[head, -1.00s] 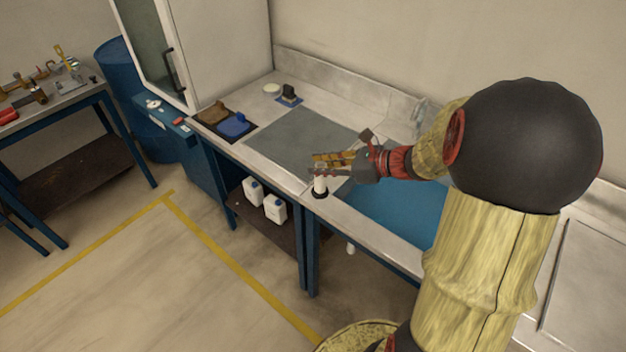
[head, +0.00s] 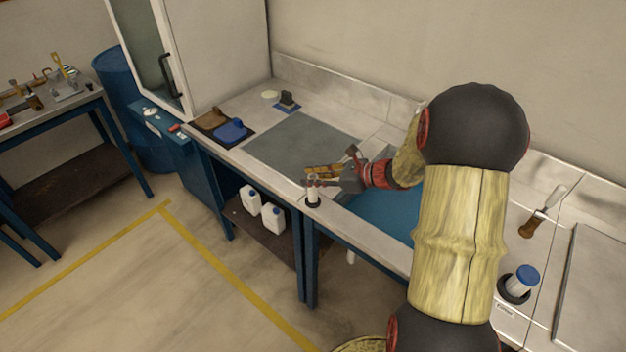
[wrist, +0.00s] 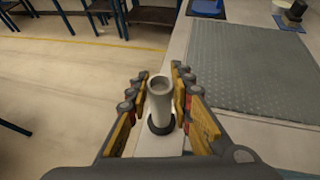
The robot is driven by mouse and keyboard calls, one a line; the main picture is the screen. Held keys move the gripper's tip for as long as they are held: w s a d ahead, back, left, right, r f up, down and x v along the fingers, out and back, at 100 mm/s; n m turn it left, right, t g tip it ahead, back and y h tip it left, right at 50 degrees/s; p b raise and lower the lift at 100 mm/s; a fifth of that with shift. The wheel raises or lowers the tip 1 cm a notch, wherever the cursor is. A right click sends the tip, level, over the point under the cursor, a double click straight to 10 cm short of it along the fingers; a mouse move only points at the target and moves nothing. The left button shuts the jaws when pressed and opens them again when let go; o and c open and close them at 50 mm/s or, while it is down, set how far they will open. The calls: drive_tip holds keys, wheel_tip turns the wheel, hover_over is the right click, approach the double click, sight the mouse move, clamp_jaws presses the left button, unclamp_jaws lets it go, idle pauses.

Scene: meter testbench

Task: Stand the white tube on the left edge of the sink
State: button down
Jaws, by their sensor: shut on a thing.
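The white tube (head: 313,188) is upright at the left edge of the blue sink (head: 378,222), near the counter's front edge. My gripper (head: 314,180) is shut on it, with the yellow and grey fingers on either side. In the wrist view the tube (wrist: 160,98) is between the fingers, its open top towards the camera. A black ring (wrist: 161,125) surrounds its foot. I cannot tell whether the foot bears on the surface. My arm hides part of the sink.
A grey ribbed mat (head: 300,143) lies left of the sink. Beyond it are a blue item (head: 231,130) and a dark block (head: 287,98). A blue-capped container (head: 525,278) in a black ring and a brown-handled tool (head: 540,213) are at the right.

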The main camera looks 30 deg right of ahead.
drive_tip(key=shift+f, duration=0.1)
drive_tip(key=c, duration=1.6)
unclamp_jaws()
